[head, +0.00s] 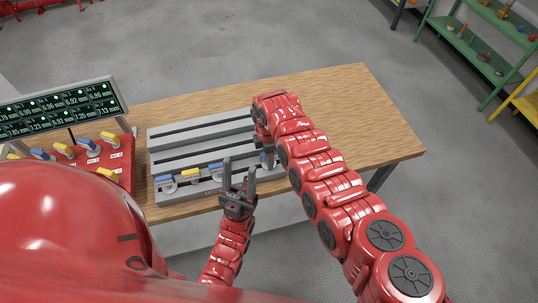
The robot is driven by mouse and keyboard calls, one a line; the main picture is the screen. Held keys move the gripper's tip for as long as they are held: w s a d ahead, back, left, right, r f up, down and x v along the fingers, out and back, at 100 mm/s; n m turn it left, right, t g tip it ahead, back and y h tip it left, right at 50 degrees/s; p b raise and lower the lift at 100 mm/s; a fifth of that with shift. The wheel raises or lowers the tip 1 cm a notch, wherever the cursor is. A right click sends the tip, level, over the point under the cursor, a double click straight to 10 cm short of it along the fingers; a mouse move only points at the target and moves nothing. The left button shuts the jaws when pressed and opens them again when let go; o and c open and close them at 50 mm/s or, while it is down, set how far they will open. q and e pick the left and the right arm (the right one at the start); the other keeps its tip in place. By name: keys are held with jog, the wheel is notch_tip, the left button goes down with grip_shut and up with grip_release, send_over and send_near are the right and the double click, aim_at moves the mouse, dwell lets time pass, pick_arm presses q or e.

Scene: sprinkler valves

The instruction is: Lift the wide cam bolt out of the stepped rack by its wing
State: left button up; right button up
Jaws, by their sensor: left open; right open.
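The grey stepped rack (200,134) lies on the wooden table. Winged bolts stand along its front step: a blue-winged one (165,180) at the left, a yellow-winged one (191,175), and another blue-winged one (215,168). I cannot tell which is the wide cam bolt. My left gripper (239,172) is open, fingers pointing up in the picture, over the rack's front edge, right of the second blue wing. It holds nothing that I can see. My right gripper (266,160) points down at the rack's right end, largely hidden by my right arm.
A red block (118,172) with several blue- and yellow-winged parts stands left of the rack. A display with green readings (60,112) stands behind it. The table's right side (360,130) is clear. Green shelves (480,60) stand at the far right.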

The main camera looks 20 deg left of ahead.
jog(key=shift+f, duration=0.25)
jog(key=shift+w, duration=0.1)
jog(key=shift+c, duration=0.2)
grip_shut()
jog(key=shift+a+r, duration=0.1)
